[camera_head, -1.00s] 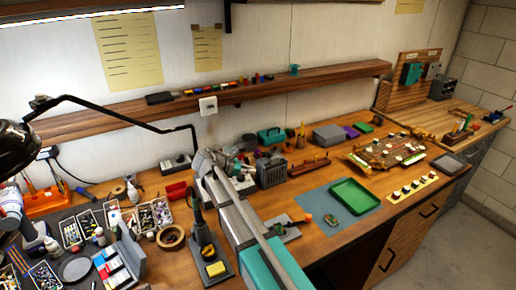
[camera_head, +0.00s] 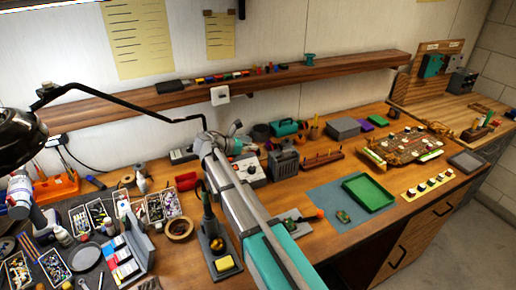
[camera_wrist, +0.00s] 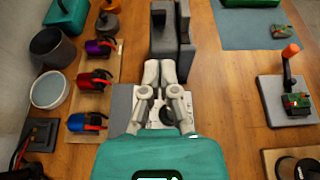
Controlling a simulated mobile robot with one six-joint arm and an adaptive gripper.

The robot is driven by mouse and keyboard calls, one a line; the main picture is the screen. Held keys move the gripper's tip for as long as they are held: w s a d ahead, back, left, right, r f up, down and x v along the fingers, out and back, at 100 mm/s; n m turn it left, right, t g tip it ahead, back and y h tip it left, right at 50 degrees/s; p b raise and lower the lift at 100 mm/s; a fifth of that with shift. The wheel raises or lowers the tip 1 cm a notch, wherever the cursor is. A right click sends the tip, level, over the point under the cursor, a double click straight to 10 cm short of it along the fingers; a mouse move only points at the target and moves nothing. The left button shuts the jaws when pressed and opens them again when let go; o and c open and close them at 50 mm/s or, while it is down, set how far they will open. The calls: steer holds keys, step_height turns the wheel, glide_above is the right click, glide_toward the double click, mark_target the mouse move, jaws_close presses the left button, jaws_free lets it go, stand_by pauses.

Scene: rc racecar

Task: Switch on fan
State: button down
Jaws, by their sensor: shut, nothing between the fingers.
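No thing is plainly recognisable as a fan. A dark grey boxy device with a slotted front (camera_head: 283,163) stands on the bench in the head view; it may be the fan, and I cannot tell its switch. What seems to be the same device (camera_wrist: 171,30) lies just ahead of my gripper in the wrist view. My gripper (camera_wrist: 160,72) is shut and empty, pointing towards it; I cannot tell whether the tips touch it. A pale box with a round dark dial (camera_wrist: 158,110) sits beneath my gripper, partly hidden by the fingers. It also shows in the head view (camera_head: 252,172).
A wooden rack with purple, red and blue items (camera_wrist: 95,90) stands left of my gripper. A small stand with an orange-tipped handle (camera_wrist: 285,95) is to the right. A green tray (camera_head: 368,193) lies on a blue mat. Bare wood lies between my gripper and the stand.

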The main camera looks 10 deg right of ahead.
mark_target(280, 148)
steer(key=shift+b+x, duration=1.55)
steer(key=shift+x, duration=3.05)
steer(key=shift+a, duration=0.1)
steer(key=shift+r+p, duration=0.1)
steer(key=shift+p, duration=0.2)
steer(key=shift+w+d+r+g+y+p, duration=0.1)
steer(key=shift+d+r+g+y+p, duration=0.1)
steer(key=shift+y+p, duration=0.55)
steer(key=shift+d+r+g+y+p, duration=0.1)
steer(key=shift+d+r+y+p, duration=0.2)
steer(key=shift+p, duration=0.7)
steer(key=shift+a+y+p, duration=0.2)
steer(key=shift+y+p, duration=0.15)
steer(key=shift+p, duration=0.25)
